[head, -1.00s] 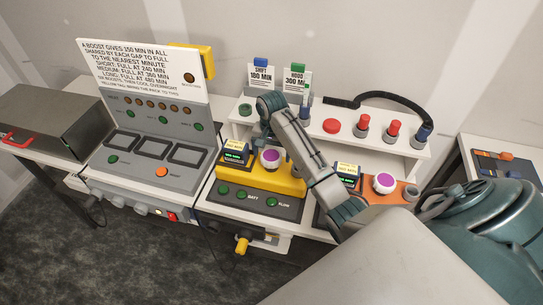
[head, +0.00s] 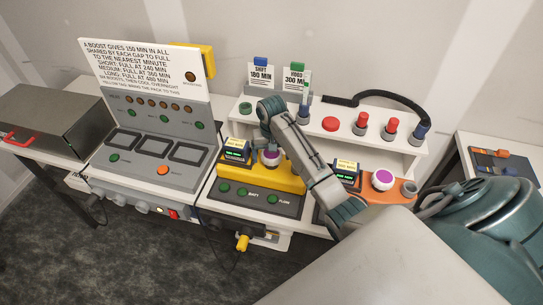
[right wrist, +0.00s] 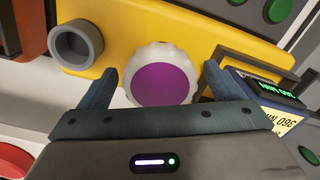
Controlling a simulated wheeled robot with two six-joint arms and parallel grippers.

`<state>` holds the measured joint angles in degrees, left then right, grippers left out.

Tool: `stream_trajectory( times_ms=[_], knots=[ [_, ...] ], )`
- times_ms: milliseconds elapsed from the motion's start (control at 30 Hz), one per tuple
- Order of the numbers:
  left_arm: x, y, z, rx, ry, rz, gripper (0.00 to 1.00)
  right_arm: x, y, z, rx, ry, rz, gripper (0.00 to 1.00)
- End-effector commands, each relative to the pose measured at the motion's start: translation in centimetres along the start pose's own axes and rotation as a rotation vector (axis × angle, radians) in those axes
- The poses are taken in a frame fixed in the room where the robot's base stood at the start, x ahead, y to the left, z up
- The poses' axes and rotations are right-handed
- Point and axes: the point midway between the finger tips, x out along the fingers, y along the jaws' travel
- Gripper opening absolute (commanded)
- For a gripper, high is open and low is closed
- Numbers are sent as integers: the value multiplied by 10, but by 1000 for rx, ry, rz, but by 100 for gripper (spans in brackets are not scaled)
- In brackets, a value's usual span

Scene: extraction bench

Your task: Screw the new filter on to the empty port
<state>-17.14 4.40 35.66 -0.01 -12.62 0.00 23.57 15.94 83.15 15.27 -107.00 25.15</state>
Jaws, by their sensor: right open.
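A white knobbed filter with a purple top (right wrist: 160,84) sits on the yellow unit; in the head view its upper part is partly covered by my gripper (head: 271,159). My right gripper (right wrist: 158,92) is open, with one finger on each side of this filter; I cannot tell whether they touch it. An open grey round port (right wrist: 76,44) on the yellow unit (head: 260,178) is left of the filter in the right wrist view; my arm hides it in the head view. A similar purple-topped filter (head: 383,180) sits on the orange unit. My left gripper is not in view.
Small displays stand beside the filters on the yellow unit (head: 236,150) and the orange unit (head: 347,174). A grey charger console (head: 150,150) stands left.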

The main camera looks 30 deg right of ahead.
Motion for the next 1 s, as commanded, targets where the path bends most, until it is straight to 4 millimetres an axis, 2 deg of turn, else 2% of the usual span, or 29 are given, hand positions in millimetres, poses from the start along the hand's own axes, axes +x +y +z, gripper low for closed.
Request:
stream_trajectory(
  times_ms=[600,733,967,1000],
  knots=[
    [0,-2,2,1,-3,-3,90,0,0,0,-821,1,0,87],
    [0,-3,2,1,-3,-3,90,0,0,0,-905,1,0,87],
    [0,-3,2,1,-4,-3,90,0,0,0,-917,1,0,87],
    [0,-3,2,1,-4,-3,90,0,0,0,-916,1,0,79]
  ],
)
